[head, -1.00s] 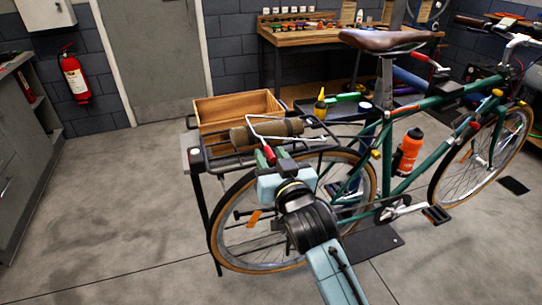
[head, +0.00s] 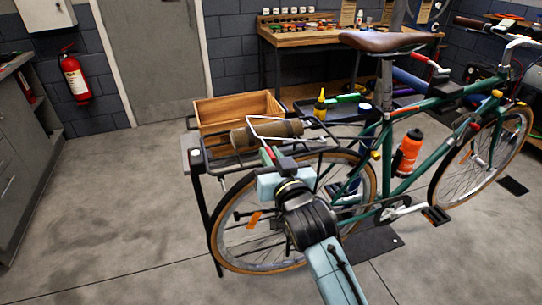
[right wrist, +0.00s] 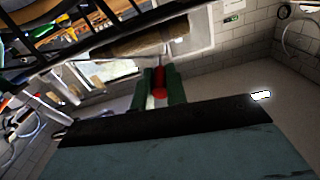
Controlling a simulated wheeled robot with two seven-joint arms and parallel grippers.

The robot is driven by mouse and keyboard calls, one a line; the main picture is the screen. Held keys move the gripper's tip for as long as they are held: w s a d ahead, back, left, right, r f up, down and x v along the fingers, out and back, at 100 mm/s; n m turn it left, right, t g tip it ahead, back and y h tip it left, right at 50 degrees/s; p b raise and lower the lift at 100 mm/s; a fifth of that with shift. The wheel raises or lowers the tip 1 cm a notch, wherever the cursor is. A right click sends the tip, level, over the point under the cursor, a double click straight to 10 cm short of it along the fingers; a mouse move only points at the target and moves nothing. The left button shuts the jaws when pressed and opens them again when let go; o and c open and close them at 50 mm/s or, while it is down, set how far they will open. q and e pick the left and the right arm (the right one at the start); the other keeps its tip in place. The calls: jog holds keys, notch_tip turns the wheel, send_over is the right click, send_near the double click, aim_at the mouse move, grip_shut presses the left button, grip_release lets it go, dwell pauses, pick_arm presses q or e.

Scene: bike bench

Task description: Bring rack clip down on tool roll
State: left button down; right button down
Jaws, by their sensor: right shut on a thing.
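The tool roll (head: 240,138), a brown cylinder, lies across the bike's rear rack. The rack clip (head: 253,120) is a pale wire frame that stands over the roll, tilted up; a gap between frame and roll cannot be judged. My right gripper (head: 272,156) is shut on the clip's red grip at its near end, just in front of the rack. My left gripper is not in view.
A wooden box (head: 238,108) stands right behind the rack. The bike saddle (head: 385,41) and green frame rise to the right. A workbench (head: 340,42) with small items is at the back. Open floor lies to the left.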

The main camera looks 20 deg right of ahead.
jog(key=shift+m, duration=0.6)
jog(key=r+p, duration=0.1)
jog(key=d+r+p, duration=0.1)
jog(key=p, duration=0.1)
jog(key=r+p, duration=0.2)
jog(key=shift+d, duration=0.4)
jog(key=c, duration=1.4)
grip_release()
jog(key=s, duration=1.3)
jog(key=shift+s+d, duration=0.15)
jog(key=shift+d, duration=0.05)
